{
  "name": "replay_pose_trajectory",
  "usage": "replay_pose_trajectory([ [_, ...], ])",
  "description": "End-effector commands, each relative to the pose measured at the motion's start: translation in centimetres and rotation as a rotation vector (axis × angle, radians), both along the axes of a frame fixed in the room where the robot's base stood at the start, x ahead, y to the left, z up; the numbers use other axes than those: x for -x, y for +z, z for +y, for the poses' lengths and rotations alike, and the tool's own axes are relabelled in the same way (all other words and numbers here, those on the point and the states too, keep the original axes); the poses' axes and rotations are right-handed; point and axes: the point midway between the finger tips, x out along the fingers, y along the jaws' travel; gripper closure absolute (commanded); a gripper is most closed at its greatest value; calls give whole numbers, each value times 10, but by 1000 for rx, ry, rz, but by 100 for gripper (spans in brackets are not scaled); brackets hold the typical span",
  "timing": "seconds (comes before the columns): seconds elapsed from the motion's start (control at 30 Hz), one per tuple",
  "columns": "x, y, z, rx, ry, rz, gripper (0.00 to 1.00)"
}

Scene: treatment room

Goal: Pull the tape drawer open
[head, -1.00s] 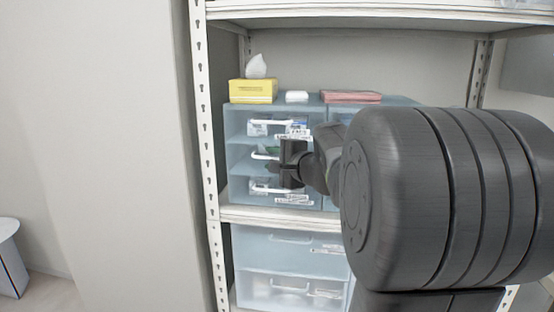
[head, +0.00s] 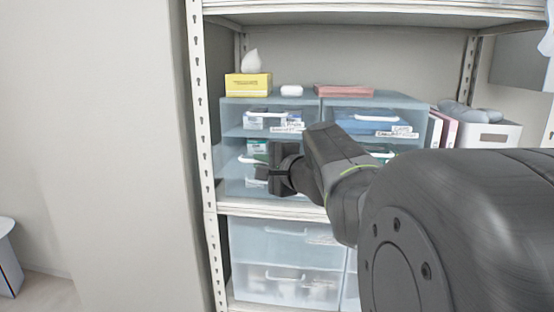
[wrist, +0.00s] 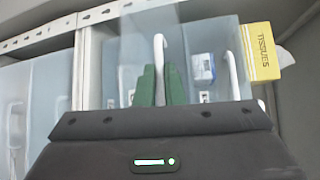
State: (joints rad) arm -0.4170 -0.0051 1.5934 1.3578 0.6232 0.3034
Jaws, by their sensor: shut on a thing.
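A translucent blue drawer unit (head: 229,122) stands on the shelf.
A yellow tissue box (head: 248,86), a white item (head: 291,91) and a pink pack (head: 343,91) lie on top of the unit. A perforated shelf post (head: 203,150) stands close on the left. More drawers (head: 285,285) sit on the shelf below.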

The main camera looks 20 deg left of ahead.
Motion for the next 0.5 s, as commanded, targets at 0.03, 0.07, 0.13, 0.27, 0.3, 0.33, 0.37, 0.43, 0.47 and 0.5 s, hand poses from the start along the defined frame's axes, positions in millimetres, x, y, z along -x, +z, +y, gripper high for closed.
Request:
replay_pose_trajectory([
  [0.03, 15, 0, -3, 0, 3, -3, 100],
  [0.07, 23, 1, -5, -1, 4, -2, 100],
  [0.13, 40, 1, -9, 0, 4, -3, 100],
  [0.27, 70, 3, -16, 0, 4, -2, 100],
  [0.3, 78, 3, -18, 0, 4, -1, 100],
  [0.33, 84, 3, -19, 0, 4, -1, 100],
  [0.37, 89, 3, -21, 1, 4, 0, 100],
  [0.43, 100, 3, -24, 1, 4, 0, 100],
  [0.47, 105, 3, -24, 1, 4, 0, 100],
  [0.5, 110, 3, -26, 1, 4, 0, 100],
])
